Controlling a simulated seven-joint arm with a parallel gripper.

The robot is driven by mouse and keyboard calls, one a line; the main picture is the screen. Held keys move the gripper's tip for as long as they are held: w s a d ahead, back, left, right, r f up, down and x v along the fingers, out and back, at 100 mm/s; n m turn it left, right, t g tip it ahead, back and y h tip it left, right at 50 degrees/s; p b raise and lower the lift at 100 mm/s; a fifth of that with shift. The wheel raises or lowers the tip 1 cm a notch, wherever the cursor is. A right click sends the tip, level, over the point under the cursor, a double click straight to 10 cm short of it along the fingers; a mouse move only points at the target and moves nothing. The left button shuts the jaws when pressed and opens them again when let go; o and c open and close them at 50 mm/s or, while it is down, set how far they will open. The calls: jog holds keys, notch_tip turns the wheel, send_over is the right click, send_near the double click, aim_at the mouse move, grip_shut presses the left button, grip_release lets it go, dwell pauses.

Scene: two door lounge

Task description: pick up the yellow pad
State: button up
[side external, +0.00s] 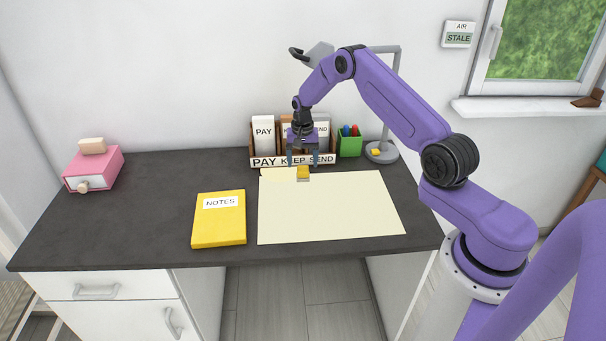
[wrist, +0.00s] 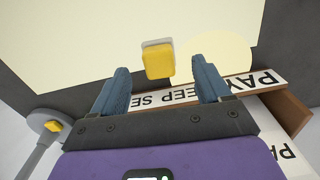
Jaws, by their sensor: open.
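A small yellow pad (side external: 303,172) with a grey edge or base lies at the back edge of the cream desk mat, in front of the letter rack. It also shows in the wrist view (wrist: 159,61), between and slightly beyond my fingertips. My gripper (side external: 303,163) is open and empty, pointing down just above and behind the pad. In the wrist view my two blue-grey fingers (wrist: 162,72) stand apart, one to each side of the pad, with no visible contact. A larger yellow notebook marked NOTES (side external: 219,222) lies left of the mat.
The letter rack (side external: 264,162) stands close behind my gripper. A green pen cup (side external: 349,147) and a grey lamp (side external: 381,153) with a small yellow block on its base are to the right. A pink box (side external: 95,169) is far left. The cream mat (side external: 330,212) is mostly clear.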

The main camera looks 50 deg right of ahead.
aim_at(303, 169)
jog(key=shift+s+f, duration=0.1)
jog(key=shift+f, duration=2.45)
jog(key=c, duration=1.1)
